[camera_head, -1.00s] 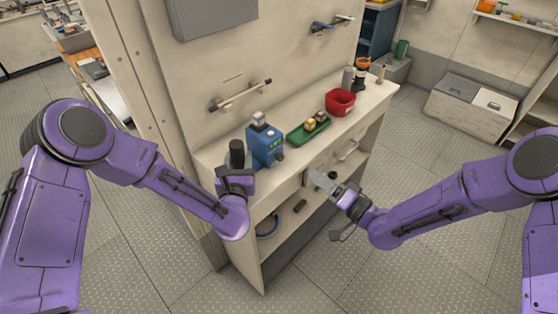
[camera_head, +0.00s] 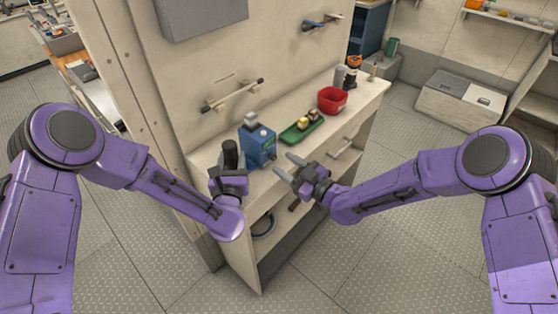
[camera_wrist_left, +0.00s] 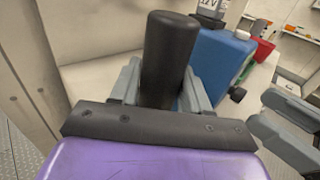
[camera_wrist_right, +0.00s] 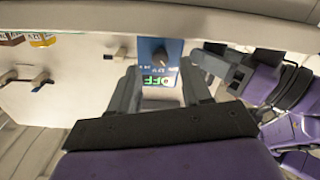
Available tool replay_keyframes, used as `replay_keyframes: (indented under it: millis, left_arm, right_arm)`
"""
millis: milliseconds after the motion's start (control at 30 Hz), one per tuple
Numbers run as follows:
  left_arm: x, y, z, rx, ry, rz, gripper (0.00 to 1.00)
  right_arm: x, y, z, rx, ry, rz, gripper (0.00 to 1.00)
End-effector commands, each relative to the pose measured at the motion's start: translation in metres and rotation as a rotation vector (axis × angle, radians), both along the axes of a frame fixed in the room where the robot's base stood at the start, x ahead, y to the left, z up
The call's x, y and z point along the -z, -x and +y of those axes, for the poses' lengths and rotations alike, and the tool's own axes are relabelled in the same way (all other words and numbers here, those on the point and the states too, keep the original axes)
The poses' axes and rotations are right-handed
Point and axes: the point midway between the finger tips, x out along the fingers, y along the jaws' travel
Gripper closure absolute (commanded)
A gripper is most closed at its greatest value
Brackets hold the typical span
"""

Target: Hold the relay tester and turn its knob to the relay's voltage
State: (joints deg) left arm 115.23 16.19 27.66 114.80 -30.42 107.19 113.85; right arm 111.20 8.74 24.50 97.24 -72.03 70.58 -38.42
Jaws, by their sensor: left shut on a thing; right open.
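The blue relay tester (camera_head: 262,149) stands on the bench top, with a black upright handle (camera_wrist_left: 168,55) at its left side. My left gripper (camera_head: 229,172) is shut on this handle. A grey relay (camera_head: 250,119) sits on top of the tester; its label, cut off in the left wrist view, seems to end in 2V. In the right wrist view the tester's dark knob (camera_wrist_right: 160,57) and a green display (camera_wrist_right: 157,81) reading OFF show between the fingers. My right gripper (camera_head: 281,164) is open and empty, in front of the tester's face and apart from the knob.
A green tray (camera_head: 291,138) with small relays lies right of the tester, and a red bin (camera_head: 332,99) stands beyond it. A wall rail (camera_head: 232,95) is behind the tester. A drawer handle (camera_head: 342,147) juts from the bench front. The floor before the bench is clear.

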Motion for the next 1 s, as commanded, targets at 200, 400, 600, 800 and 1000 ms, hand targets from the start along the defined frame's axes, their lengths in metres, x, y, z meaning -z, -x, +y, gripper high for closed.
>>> replay_keyframes:
  millis: [200, 400, 600, 800, 1000]
  left_arm:
    - [0.000, 0.000, 0.001, -0.002, 0.000, 0.000, 0.97]
    - [0.000, 0.000, 0.001, -0.002, 0.000, 0.000, 0.97]
    - [0.000, 0.000, 0.001, -0.002, 0.000, 0.000, 0.97]
    - [0.000, 0.000, 0.001, -0.002, 0.000, 0.000, 0.97]
    - [0.000, 0.000, 0.001, -0.002, 0.000, 0.000, 0.97]
  right_arm:
    - [0.000, -0.018, 0.023, -0.001, 0.000, 0.001, 0.52]
    - [0.000, -0.020, 0.025, 0.000, -0.001, 0.002, 0.52]
    - [0.000, -0.020, 0.025, 0.000, -0.001, 0.002, 0.88]
    - [0.000, -0.020, 0.024, 0.000, -0.002, 0.002, 1.00]
    - [0.000, -0.020, 0.024, 0.001, -0.024, 0.029, 1.00]
